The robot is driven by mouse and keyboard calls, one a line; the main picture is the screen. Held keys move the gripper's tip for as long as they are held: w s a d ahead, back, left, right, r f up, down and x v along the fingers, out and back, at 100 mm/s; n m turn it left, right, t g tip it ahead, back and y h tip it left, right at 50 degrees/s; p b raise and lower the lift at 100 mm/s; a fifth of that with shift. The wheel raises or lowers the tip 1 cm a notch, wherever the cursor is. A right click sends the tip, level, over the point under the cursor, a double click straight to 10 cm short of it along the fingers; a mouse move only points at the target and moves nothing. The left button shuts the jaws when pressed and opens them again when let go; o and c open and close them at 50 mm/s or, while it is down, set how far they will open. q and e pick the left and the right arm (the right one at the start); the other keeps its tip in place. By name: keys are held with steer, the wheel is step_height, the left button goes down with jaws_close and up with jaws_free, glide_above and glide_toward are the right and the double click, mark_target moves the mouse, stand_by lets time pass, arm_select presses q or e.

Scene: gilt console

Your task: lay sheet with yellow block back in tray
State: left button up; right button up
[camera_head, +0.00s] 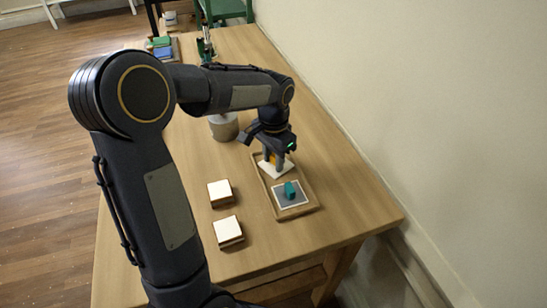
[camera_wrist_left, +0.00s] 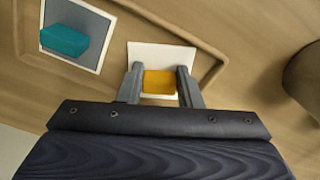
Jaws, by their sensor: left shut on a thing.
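My left gripper (camera_head: 272,158) is over the far part of the wooden tray (camera_head: 311,200), pointing down. In the left wrist view its two fingers (camera_wrist_left: 161,75) are shut on the yellow block (camera_wrist_left: 160,82). A white sheet (camera_head: 281,171) shows under the block, at the tray's far end; it also shows in the wrist view (camera_wrist_left: 150,53). Whether the sheet touches the tray floor I cannot tell. A dark sheet with a pale border (camera_head: 297,200) lies in the near part of the tray with a teal block (camera_head: 290,190) on it. My right gripper is not in view.
Two white-topped square blocks (camera_head: 220,193) (camera_head: 228,231) stand on the table (camera_head: 262,255) left of the tray. A grey round pot (camera_head: 223,127) stands beyond it, partly behind my arm. A wall (camera_head: 430,100) runs along the right side.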

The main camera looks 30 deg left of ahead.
arm_select(q)
steer(key=shift+f, duration=0.15)
steer(key=o, duration=0.9)
